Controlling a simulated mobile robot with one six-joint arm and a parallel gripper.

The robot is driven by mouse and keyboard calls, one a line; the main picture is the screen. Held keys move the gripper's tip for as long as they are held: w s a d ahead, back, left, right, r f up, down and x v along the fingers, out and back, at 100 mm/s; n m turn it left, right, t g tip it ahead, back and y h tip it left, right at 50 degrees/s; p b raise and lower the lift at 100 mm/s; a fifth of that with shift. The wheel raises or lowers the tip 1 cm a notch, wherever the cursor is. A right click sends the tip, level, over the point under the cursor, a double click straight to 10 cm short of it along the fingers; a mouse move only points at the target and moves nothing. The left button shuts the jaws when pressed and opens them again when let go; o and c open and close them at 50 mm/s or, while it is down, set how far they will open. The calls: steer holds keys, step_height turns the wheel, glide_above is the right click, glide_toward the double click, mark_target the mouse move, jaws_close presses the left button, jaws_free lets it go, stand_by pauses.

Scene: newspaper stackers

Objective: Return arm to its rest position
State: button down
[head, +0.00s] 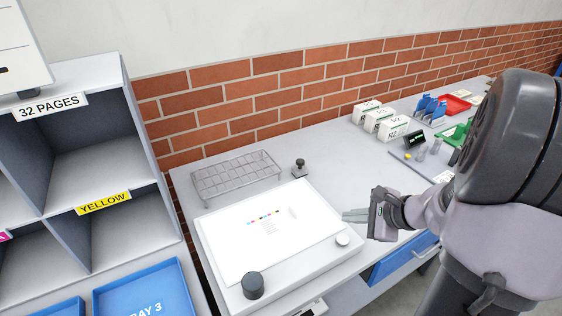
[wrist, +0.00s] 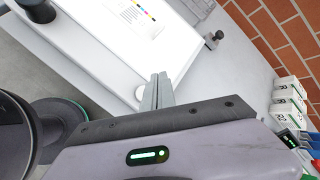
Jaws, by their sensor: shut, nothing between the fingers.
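In the wrist view the shut fingers (wrist: 158,92) point toward the panel's edge. My arm reaches in from the right of the head view and hides part of the table behind it.
A white panel (head: 222,232) with a printed sheet and dark knob (head: 253,285) lies on the table. Behind it are a wire rack (head: 235,178) and small stamp (head: 299,167). White boxes (head: 391,129) stand at back right. Shelves (head: 95,150) and a blue tray (head: 148,290) are left.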

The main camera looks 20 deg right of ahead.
steer(key=s+a+r+n+g+b, duration=0.1)
steer(key=s+a+r+n, duration=0.2)
steer(key=a, duration=0.5)
steer(key=a+r+n+g, duration=0.1)
steer(key=a+r+n, duration=0.2)
steer(key=a+n, duration=0.4)
steer(key=s+a+r+n+g+b, duration=0.1)
steer(key=s+a+r+n+g, duration=0.15)
steer(key=a, duration=0.65)
steer(key=s+a+r+n+t, duration=0.1)
steer(key=s+a+r+n, duration=0.1)
steer(key=s+n, duration=0.4)
steer(key=shift+a+n+h, duration=0.3)
steer(key=shift+a+n, duration=0.05)
steer(key=shift+a, duration=0.4)
